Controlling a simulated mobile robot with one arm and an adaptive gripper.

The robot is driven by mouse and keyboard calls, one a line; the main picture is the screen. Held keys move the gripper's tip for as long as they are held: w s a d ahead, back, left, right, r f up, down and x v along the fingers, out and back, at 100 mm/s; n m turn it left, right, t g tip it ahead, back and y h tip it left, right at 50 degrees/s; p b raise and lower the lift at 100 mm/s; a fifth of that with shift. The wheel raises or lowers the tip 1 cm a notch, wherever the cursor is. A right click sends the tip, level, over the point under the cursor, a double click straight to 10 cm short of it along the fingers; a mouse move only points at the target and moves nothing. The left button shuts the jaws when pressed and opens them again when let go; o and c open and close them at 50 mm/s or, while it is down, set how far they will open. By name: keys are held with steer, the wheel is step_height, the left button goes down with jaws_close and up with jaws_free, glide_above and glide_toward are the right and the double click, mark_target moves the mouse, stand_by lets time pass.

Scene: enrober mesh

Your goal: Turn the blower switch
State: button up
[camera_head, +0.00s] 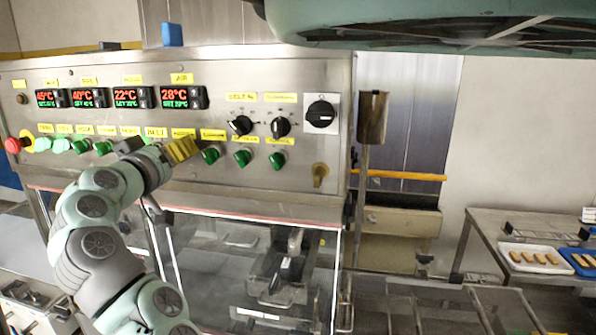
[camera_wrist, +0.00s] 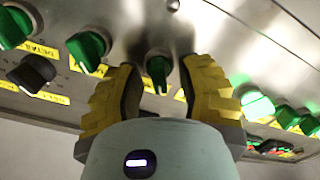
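A dark green rotary switch (camera_wrist: 158,72) on the steel panel sits between the two yellow finger pads of my gripper (camera_wrist: 160,88) in the wrist view. The fingers are open, one on each side of it, with a visible gap on both sides. In the head view my gripper (camera_head: 182,149) is at the panel face, in the lower row of switches, and hides the switch there. A yellow label (camera_head: 183,133) shows just above it, too small to read surely, so I cannot confirm that this switch is the blower's.
Green switches (camera_head: 210,155) stand close to the right and lit ones (camera_head: 82,147) to the left. Black selector knobs (camera_head: 240,125) sit higher on the right. A red stop button (camera_head: 13,145) is at the far left. Temperature displays (camera_head: 128,98) run above my gripper.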

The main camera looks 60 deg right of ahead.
steer(key=shift+o, duration=0.2)
steer(key=shift+a, duration=0.1)
steer(key=v, duration=0.7)
steer(key=shift+a, duration=0.25)
steer(key=shift+s, duration=0.1)
stand_by(0.3)
stand_by(0.3)
